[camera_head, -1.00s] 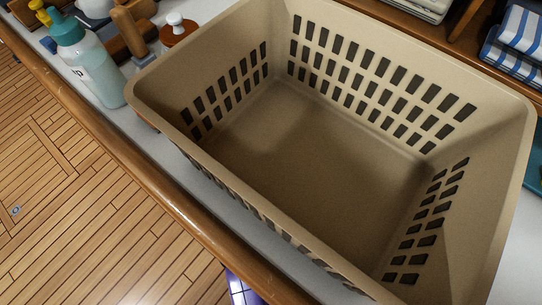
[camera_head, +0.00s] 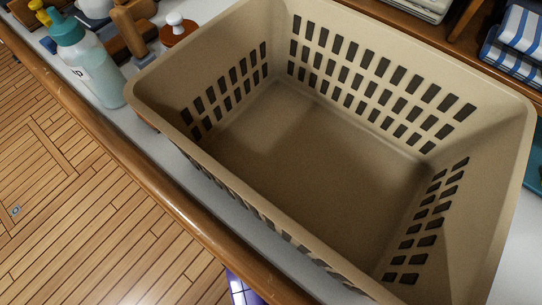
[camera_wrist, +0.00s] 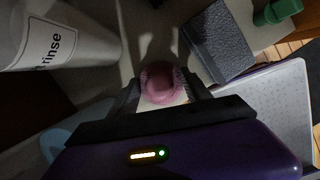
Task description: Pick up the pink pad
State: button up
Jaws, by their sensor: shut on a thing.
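The pink pad (camera_wrist: 160,78) is a small rounded pink thing in the middle of the wrist view. It sits between the two dark fingers of my gripper (camera_wrist: 162,88), which is shut on it. The fingers cover its sides. A pale surface shows around it, and I cannot tell whether the pad touches that surface. Neither the pad nor my gripper shows in the head view.
A white container marked "rinse" (camera_wrist: 62,42) stands left of the gripper; a grey block (camera_wrist: 218,44) lies close right. A green item (camera_wrist: 277,12) is beyond it. In the head view, an empty beige basket (camera_head: 300,165) fills the counter beside a teal-capped bottle (camera_head: 92,72).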

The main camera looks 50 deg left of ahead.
notch_tip(320, 180, up, 4)
jog(key=shift+f+p, duration=0.15)
jog(key=shift+p, duration=0.4)
jog(key=s+d, duration=0.3)
jog(key=d, duration=0.5)
jog(key=s+d+p, duration=0.1)
jog(key=s+d, duration=0.2)
jog(key=d, duration=0.6)
jog(key=shift+f, duration=0.3)
jog(key=shift+s, duration=0.1)
jog(key=o, duration=0.8)
jog(key=c, duration=1.2)
jog(key=shift+o, duration=0.2)
jog(key=shift+a, duration=0.1)
